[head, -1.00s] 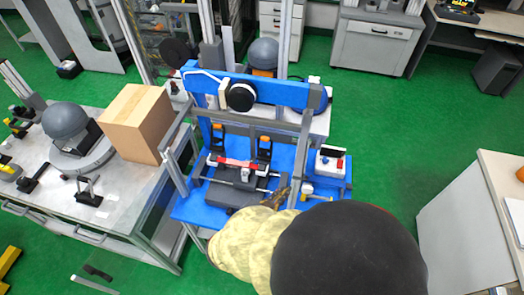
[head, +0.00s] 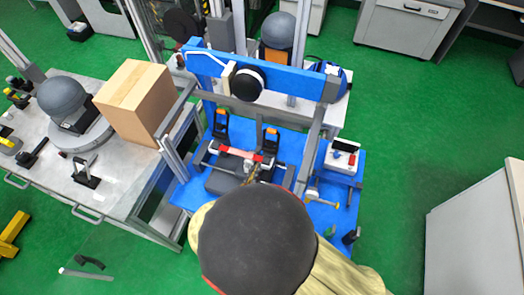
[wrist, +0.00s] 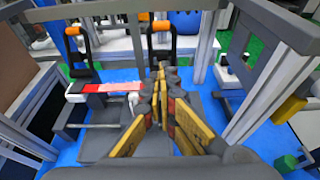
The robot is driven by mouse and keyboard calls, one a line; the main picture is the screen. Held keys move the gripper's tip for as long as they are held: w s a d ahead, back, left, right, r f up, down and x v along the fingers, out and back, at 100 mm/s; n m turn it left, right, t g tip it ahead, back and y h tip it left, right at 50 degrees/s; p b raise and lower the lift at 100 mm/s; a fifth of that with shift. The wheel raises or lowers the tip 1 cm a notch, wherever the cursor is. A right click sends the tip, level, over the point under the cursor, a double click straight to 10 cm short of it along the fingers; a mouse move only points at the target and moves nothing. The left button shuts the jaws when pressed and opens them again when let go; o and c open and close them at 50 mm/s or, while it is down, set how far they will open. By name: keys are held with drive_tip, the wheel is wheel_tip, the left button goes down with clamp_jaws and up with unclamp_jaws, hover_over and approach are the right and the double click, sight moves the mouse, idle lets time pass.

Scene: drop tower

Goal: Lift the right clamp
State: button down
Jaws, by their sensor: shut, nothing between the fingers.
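The right clamp (head: 270,141) is a black frame with an orange top, standing on the blue base of the tower behind the red and white bar. In the wrist view the right clamp (wrist: 174,40) stands just beyond my fingertips. The left clamp (head: 221,122) looks alike and stands to its left; it also shows in the wrist view (wrist: 87,45). My gripper (wrist: 162,76) is shut and empty, pointing toward the lower part of the right clamp. In the head view my arm hides most of my gripper (head: 251,174). I cannot tell whether the fingers touch the clamp.
The red and white bar (wrist: 105,87) lies on a dark carriage left of my fingers. Grey posts (head: 311,143) flank the work area, with a blue crossbeam (head: 290,80) above. A cardboard box (head: 135,98) is on the left table.

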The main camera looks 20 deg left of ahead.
drive_tip(key=b, duration=0.2)
approach(268, 145)
drive_tip(key=x, duration=0.4)
drive_tip(key=shift+w, duration=0.15)
drive_tip(key=w, duration=0.1)
drive_tip(key=w+r, duration=0.1)
drive_tip(key=shift+w+a+r+b, duration=0.1)
drive_tip(key=shift+w+r+b, duration=0.25)
drive_tip(key=shift+b, duration=0.05)
drive_tip(key=shift+w+a+r, duration=0.1)
drive_tip(key=shift+w+r, duration=0.1)
drive_tip(key=shift+w, duration=0.1)
